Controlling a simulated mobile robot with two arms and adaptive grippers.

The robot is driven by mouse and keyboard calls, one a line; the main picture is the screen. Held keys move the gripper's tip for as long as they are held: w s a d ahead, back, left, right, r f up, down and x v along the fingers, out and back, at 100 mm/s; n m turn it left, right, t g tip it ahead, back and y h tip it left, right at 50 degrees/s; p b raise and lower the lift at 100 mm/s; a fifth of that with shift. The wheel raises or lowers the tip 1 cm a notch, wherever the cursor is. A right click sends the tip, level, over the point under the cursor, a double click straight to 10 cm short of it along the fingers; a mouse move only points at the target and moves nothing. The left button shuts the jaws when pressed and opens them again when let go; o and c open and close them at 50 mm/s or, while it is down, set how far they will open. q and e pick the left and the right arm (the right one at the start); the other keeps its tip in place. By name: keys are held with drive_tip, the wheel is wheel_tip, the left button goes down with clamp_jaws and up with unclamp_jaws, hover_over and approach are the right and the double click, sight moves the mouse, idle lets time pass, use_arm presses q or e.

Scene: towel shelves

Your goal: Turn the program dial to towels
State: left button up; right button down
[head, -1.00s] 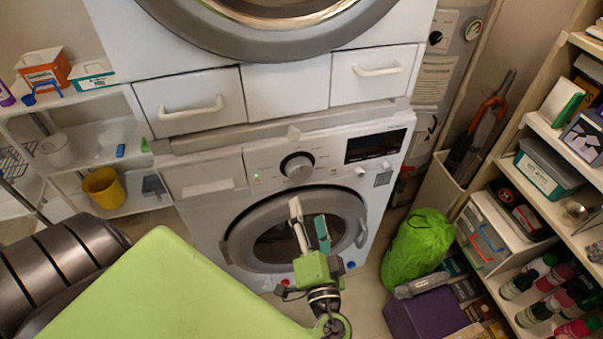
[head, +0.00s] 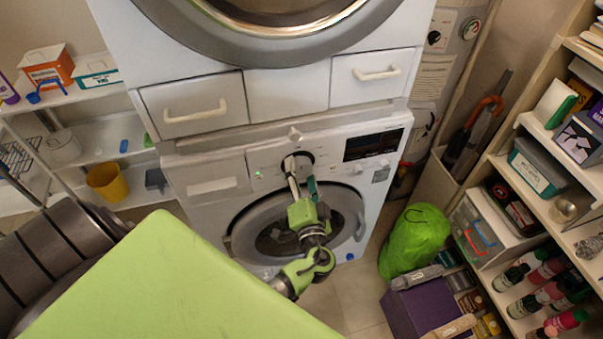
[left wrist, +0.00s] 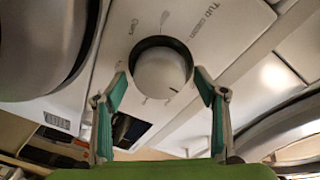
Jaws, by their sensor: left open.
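The program dial (head: 298,164) is a white round knob with a dark ring on the lower washer's front panel, left of the black display. In the left wrist view the dial (left wrist: 162,72) fills the middle, with a small dark mark at its lower right and printed labels around it. My left gripper (head: 300,174) is just in front of the dial in the head view. In the left wrist view its two fingers (left wrist: 161,85) are spread, one on each side of the dial, with gaps to the knob. My right gripper is not in view.
The black display (head: 373,144) sits right of the dial. Drawers with white handles (head: 195,114) are above. A green bag (head: 415,240) and a purple box (head: 425,305) stand on the floor at right, beside crowded shelves. Floor in front of the washer is partly clear.

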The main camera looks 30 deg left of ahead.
use_arm(q)
drive_tip(key=c, duration=1.1)
drive_tip(key=shift+c, duration=0.2)
drive_tip(key=shift+m, duration=0.4)
drive_tip(key=m, duration=0.2)
drive_tip(key=shift+r+m+p, duration=0.1)
drive_tip(key=shift+m+p, duration=0.3)
drive_tip(key=m+g+p, duration=0.1)
drive_tip(key=m, duration=0.2)
drive_tip(key=shift+w+d+r, duration=0.1)
drive_tip(key=m+p, duration=0.2)
drive_tip(key=m, duration=0.3)
drive_tip(key=shift+g, duration=0.4)
drive_tip(key=shift+m+p, duration=0.75)
drive_tip(key=shift+m, duration=0.65)
